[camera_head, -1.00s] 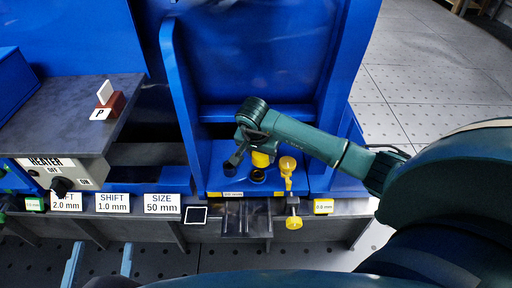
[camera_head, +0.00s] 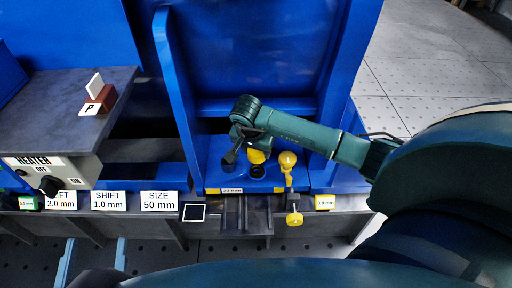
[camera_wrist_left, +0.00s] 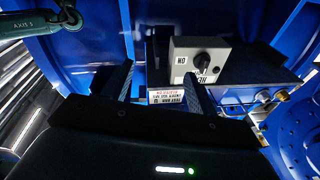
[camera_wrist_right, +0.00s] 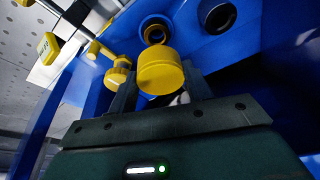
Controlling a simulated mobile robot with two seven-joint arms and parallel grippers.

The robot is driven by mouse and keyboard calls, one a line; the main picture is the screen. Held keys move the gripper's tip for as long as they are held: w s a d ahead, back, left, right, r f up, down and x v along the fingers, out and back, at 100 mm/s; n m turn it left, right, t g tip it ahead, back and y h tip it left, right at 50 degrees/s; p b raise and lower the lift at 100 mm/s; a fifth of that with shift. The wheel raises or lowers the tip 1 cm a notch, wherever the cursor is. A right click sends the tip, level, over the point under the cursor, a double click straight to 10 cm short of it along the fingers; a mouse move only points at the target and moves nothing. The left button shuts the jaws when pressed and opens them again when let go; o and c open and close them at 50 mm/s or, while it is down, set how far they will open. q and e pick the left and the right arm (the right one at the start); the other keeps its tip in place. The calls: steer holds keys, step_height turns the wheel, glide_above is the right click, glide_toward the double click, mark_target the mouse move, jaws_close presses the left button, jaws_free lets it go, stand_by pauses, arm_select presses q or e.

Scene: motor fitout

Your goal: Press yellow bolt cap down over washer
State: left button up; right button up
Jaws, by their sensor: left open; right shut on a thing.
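The yellow bolt cap (camera_wrist_right: 163,72) is a short round cap held between the fingers of my right gripper (camera_wrist_right: 160,92). In the head view the cap (camera_head: 256,156) shows beside the gripper, over the blue station floor. A yellow-rimmed round opening (camera_wrist_right: 155,30) lies just beyond the cap in the right wrist view, and a dark ring (camera_wrist_right: 217,15) is to its right. The cap appears apart from both; I cannot tell which holds the washer. My left gripper (camera_wrist_left: 157,88) is open and empty, facing the heater box from a distance.
A yellow knobbed lever (camera_head: 288,160) stands right of the cap, with another yellow knob (camera_head: 294,219) below. Blue side walls flank the station. The heater box (camera_head: 50,174) and grey bench (camera_head: 60,95) are at left, with label cards along the front ledge.

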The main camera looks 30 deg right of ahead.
mark_target(255, 153)
step_height(255, 153, down, 2)
steer(key=shift+f+b, duration=0.1)
steer(key=shift+b, duration=0.45)
steer(key=shift+f+b, duration=0.45)
steer(key=shift+f, duration=0.15)
arm_select(q)
steer(key=shift+w+d+r+h, duration=0.1)
steer(key=shift+d+r+h, duration=0.3)
steer(key=shift+h, duration=0.1)
arm_select(e)
steer(key=shift+f, duration=0.1)
arm_select(q)
steer(key=shift+r, duration=0.15)
steer(key=shift+f, duration=0.25)
steer(key=shift+w+r, duration=0.1)
steer(key=shift+r, duration=0.1)
steer(key=shift+f+b, duration=0.85)
steer(key=shift+f, duration=0.15)
arm_select(e)
steer(key=shift+f, duration=1.15)
